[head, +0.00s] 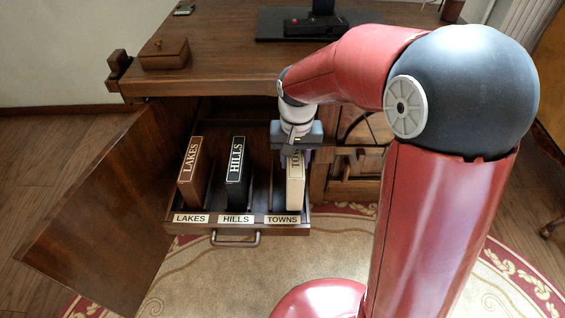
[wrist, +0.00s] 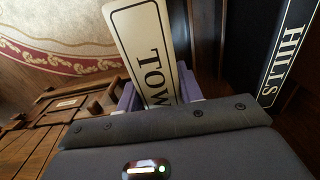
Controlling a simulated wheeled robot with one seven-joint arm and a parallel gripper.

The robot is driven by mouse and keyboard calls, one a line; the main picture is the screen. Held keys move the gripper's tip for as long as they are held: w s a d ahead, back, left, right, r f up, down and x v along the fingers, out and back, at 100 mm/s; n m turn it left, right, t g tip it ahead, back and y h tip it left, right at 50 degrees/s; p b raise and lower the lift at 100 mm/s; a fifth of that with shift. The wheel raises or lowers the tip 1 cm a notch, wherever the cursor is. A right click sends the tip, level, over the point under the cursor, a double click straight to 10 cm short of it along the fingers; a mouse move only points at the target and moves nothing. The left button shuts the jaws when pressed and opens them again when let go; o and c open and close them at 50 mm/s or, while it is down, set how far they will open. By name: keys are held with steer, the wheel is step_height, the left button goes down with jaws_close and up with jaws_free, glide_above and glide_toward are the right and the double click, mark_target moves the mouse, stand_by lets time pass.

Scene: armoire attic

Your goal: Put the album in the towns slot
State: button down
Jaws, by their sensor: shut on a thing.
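The cream album lettered TOWNS (head: 296,185) stands roughly upright in the pulled-out drawer, behind the TOWNS label (head: 283,219), at the right of the row. My gripper (head: 294,153) is above it, shut on its upper part. In the wrist view, the cream album (wrist: 146,45) sits between the purple finger pads of my gripper (wrist: 155,97). The album looks slightly tilted in that view. Its lower end is hard to see, so I cannot tell if it rests on the slot floor.
The brown LAKES album (head: 194,172) and black HILLS album (head: 237,174) stand in their slots to the left. The drawer (head: 240,230) has a front handle. An open cabinet door (head: 105,205) is at left. The desk top (head: 215,75) overhangs behind, holding a wooden box (head: 164,53).

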steer(key=shift+w+a+f+b, duration=0.3)
steer(key=shift+w+a+f, duration=0.2)
steer(key=shift+a+f, duration=0.3)
steer(key=shift+w+a+f+b, duration=0.3)
steer(key=shift+w+a+f, duration=0.3)
steer(key=shift+f, duration=0.3)
steer(key=shift+s+f, duration=0.1)
steer(key=shift+f, duration=0.15)
steer(key=c, duration=0.9)
jaws_free()
